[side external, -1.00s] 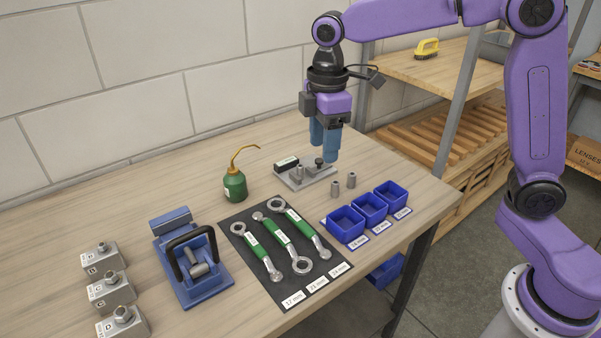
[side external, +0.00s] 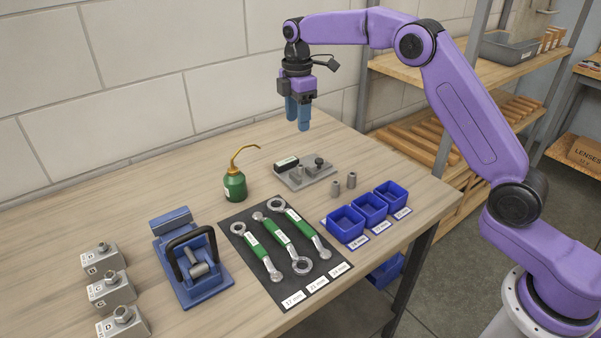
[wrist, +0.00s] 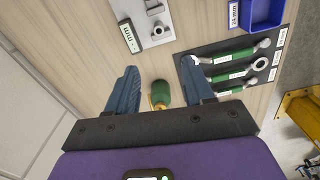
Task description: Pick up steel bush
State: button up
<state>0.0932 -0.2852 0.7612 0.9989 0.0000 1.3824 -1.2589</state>
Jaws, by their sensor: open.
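The grey fixture plate (side external: 318,178) carries a black labelled block, a grey cylinder (side external: 299,171) and a dark-knobbed part. The plate also shows at the top of the wrist view (wrist: 158,40); the two loose bushes cannot be made out there. My gripper (side external: 297,120) is open and empty, high above the table behind the plate. Its spread blue fingers show in the wrist view (wrist: 159,72).
A green oil can (side external: 234,186) with a thin spout stands left of the plate. Blue bins (side external: 369,208) sit at the right edge. Green-handled wrenches (side external: 281,240) lie on a dark mat. A blue clamp fixture (side external: 190,265) and grey blocks (side external: 109,290) are front left.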

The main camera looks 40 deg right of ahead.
send_over(300, 166)
jog(key=f, duration=0.9)
jog(key=shift+a, duration=0.25)
jog(key=shift+d+f, duration=0.2)
jog(key=shift+f, duration=1.15)
jog(key=shift+d+f, duration=0.15)
jog(key=shift+f, duration=1.2)
grip_shut()
